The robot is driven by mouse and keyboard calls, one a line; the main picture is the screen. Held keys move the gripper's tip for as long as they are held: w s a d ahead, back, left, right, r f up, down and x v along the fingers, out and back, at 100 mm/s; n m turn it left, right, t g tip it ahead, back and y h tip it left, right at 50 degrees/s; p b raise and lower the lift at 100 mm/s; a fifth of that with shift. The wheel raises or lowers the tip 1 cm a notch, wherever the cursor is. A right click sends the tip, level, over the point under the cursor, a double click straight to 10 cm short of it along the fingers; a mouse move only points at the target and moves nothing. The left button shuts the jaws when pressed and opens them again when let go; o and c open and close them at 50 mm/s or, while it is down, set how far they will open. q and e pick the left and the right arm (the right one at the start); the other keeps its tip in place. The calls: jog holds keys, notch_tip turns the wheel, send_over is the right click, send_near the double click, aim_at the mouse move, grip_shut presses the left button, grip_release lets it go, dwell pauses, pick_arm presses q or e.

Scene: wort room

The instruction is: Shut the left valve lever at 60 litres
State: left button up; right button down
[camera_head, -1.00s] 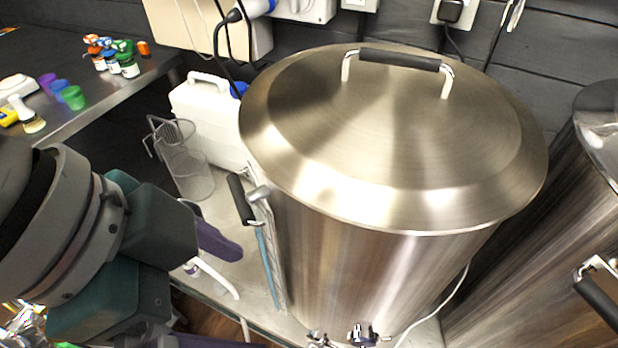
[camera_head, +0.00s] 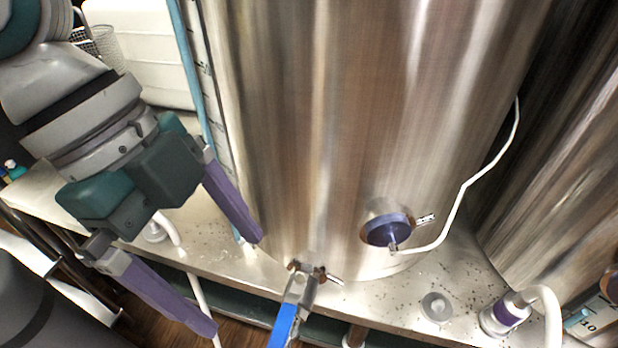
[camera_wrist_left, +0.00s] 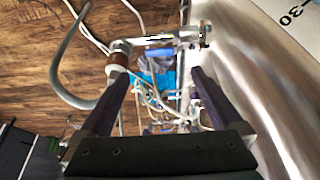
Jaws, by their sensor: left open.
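The valve (camera_head: 301,287) sticks out from the foot of the large steel kettle (camera_head: 330,130), and its blue lever (camera_head: 285,326) points down toward the front edge. The wrist view shows the valve (camera_wrist_left: 178,39) crossing the top, with blue on its lever (camera_wrist_left: 158,52). My left gripper (camera_head: 235,285) is open and empty, its purple fingers left of the valve. In the wrist view its fingertips (camera_wrist_left: 158,72) lie either side of the lever area, apparently without gripping it. A tall blue-edged scale (camera_head: 197,75) runs up the kettle's left side; its level is unreadable. My right gripper is out of view.
A blue round fitting (camera_head: 385,231) with a white cable sits right of the valve. A second kettle (camera_head: 570,170) stands at right, with a white hose (camera_head: 548,305). A white canister (camera_head: 140,45) stands behind my left arm. The bench's front edge runs below.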

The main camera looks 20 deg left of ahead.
aim_at(282, 325)
pick_arm(q)
jog(key=b+x, duration=0.3)
jog(key=x, duration=0.6)
jog(key=shift+d+f, duration=0.2)
jog(key=shift+f, duration=0.1)
grip_shut()
dwell(0.4)
